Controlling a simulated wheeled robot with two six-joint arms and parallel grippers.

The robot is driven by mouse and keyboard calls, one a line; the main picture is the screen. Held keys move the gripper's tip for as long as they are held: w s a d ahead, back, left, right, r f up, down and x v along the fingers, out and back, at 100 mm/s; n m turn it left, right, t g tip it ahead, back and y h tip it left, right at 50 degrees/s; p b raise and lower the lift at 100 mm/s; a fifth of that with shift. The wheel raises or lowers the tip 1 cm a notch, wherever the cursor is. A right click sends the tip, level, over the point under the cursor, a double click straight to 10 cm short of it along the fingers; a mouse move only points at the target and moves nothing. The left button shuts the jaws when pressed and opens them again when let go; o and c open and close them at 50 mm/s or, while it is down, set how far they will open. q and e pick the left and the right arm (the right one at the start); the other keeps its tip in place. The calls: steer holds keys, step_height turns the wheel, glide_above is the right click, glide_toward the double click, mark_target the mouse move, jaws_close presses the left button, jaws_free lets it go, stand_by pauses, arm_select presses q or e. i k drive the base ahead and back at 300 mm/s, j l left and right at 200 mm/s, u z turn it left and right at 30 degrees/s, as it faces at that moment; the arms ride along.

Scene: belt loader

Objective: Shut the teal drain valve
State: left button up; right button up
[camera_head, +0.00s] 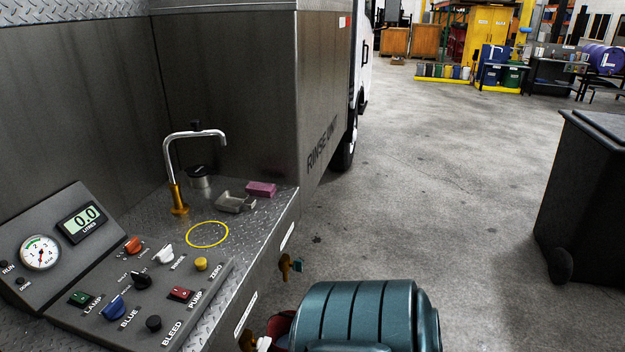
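A small brass valve with a teal handle (298,265) sticks out from the front edge of the metal deck, below the yellow ring mark. Its brass body (285,267) is visible, but the handle is too small to tell whether it is turned open or shut. Another brass valve (248,340) with a white handle (264,343) shows lower down the same edge, partly cut off by the frame. Neither of my grippers is in view.
A large teal ribbed drum-like object (365,310) stands close in front, right of the lower valve. The control panel (130,290), tap (178,195) and pink sponge (262,188) are on the deck. A dark bin (590,200) stands right, with open floor between.

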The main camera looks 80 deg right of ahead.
mark_target(298, 264)
steer(key=z, duration=2.05)
steer(key=i+l+z, duration=0.1)
steer(key=z, duration=0.25)
steer(key=i+l+z, duration=0.45)
steer(key=i+l, duration=0.3)
